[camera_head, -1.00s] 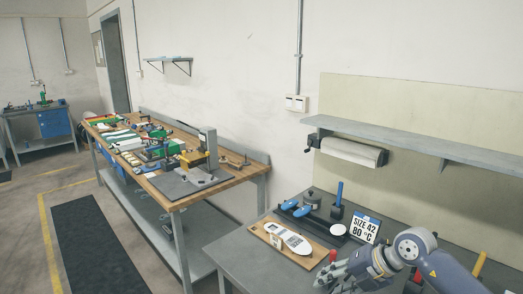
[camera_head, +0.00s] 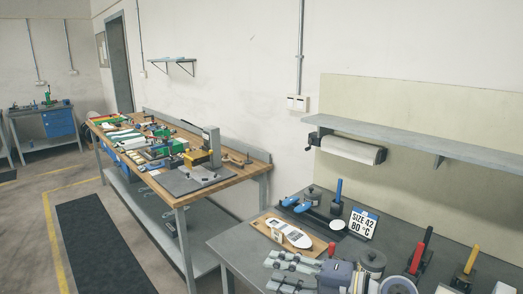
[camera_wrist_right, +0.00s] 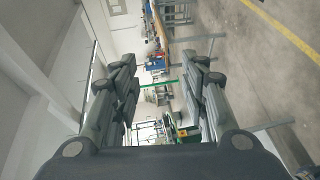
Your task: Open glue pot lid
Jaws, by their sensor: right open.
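A small dark cylindrical pot (camera_head: 314,194) stands at the back of the near bench, well away from my gripper. I cannot tell for certain whether it is the glue pot or whether it has a lid. My left gripper is not in view.
The near bench (camera_head: 232,251) holds a wooden board (camera_head: 262,222) with a white insole (camera_head: 291,234), a blue-handled tool (camera_head: 339,190), a size sign (camera_head: 361,222), and red- and yellow-handled tools (camera_head: 421,252). A crowded wooden table (camera_head: 247,178) stands at left. A shelf (camera_head: 430,143) hangs behind.

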